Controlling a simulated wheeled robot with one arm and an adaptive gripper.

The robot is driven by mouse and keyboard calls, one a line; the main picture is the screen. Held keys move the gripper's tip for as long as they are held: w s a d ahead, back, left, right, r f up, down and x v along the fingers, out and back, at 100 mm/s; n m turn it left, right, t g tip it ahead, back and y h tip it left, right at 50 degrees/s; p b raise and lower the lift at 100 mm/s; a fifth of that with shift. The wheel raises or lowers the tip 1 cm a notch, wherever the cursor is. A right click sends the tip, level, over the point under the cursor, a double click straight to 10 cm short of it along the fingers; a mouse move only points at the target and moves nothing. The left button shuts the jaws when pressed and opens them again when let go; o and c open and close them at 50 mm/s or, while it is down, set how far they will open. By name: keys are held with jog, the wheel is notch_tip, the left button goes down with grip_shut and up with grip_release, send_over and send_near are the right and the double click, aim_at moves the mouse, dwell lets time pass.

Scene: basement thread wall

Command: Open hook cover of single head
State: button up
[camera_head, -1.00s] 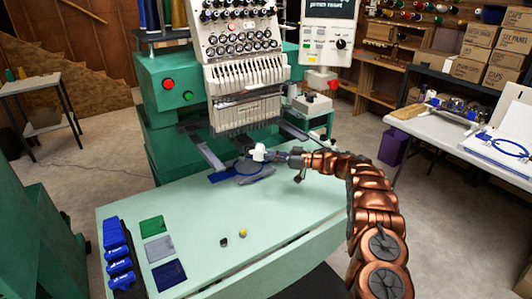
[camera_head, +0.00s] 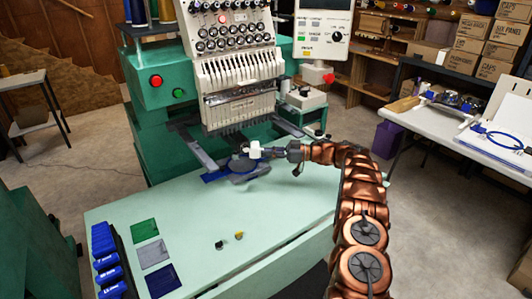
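The single embroidery head (camera_head: 240,84) stands at the back centre, with a row of white levers and several knobs above. Under it, the cylinder arm end with the hook area (camera_head: 241,163) shows as a grey rounded shape at the table's back edge. The hook cover cannot be told apart there. My gripper (camera_head: 254,150) reaches in from the right, its pale tip right above and in front of this grey shape. Whether it touches cannot be told. The fingers are too small to read as open or shut.
The pale green table (camera_head: 190,217) is mostly clear. Two small bobbin-like pieces (camera_head: 239,236) lie on it. Green, grey and navy swatches (camera_head: 145,229) and a rack of blue clips (camera_head: 106,262) are at left. A control panel (camera_head: 320,30) hangs right of the head. A white table (camera_head: 466,137) stands at right.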

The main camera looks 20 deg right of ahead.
jog(key=o, duration=0.4)
jog(key=shift+o, duration=0.2)
jog(key=shift+d, duration=0.1)
jog(key=v, duration=0.7)
jog(key=shift+s+d+r, duration=0.1)
jog(key=shift+s+d, duration=0.05)
